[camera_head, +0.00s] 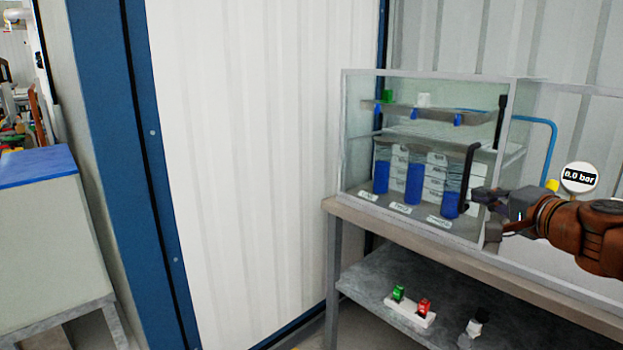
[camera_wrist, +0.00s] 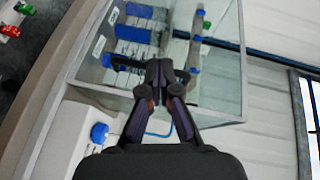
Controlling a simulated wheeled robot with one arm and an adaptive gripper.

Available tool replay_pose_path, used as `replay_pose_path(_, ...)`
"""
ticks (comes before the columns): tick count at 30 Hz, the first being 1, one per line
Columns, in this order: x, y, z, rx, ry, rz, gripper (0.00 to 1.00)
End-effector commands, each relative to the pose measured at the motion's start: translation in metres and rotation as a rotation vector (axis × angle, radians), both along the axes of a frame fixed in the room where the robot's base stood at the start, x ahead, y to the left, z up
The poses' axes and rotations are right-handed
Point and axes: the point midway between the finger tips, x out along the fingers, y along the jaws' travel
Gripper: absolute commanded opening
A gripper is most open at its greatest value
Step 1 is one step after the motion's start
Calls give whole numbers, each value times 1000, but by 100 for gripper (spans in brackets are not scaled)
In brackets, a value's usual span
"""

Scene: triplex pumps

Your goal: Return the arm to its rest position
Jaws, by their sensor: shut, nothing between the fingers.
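My gripper (camera_head: 490,212) is at the right in the head view, at the end of my orange-brown arm. It is beside the right end of a clear glass-walled case (camera_head: 426,78) that stands on a bench. In the wrist view my gripper (camera_wrist: 159,72) points at the case, with its fingertips together and no object seen between them. Whether the fingers touch the case or a dark handle-like bar there, I cannot tell. Inside the case stand three clear cylinders with blue liquid, the left one (camera_head: 381,176), the middle one (camera_head: 414,183) and the right one (camera_head: 452,203).
The bench top (camera_head: 375,219) runs to the lower right under my arm. A lower shelf (camera_head: 370,283) holds a green and red switch block (camera_head: 411,309). A gauge reading 0.0 bar (camera_head: 580,178) and a blue hose (camera_head: 552,145) are close to my arm. A white wall fills the middle.

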Motion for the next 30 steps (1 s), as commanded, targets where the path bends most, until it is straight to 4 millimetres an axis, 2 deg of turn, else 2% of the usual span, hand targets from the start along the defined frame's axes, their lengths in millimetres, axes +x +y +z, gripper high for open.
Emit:
replay_pose_path(1, 1, 31, -10, -47, 34, 71, 0)
replay_pose_path(6, -15, 125, -56, -207, 172, 307, 0)
replay_pose_path(11, -53, 195, -114, -363, 333, 529, 0)
replay_pose_path(15, -105, 234, -170, -507, 505, 715, 0)
replay_pose_path(18, -151, 246, -208, -613, 646, 835, 0)
replay_pose_path(21, -197, 245, -240, -707, 788, 936, 0)
replay_pose_path(24, -233, 235, -260, -778, 911, 1002, 0)
replay_pose_path(30, -291, 208, -281, -883, 1116, 1082, 0)
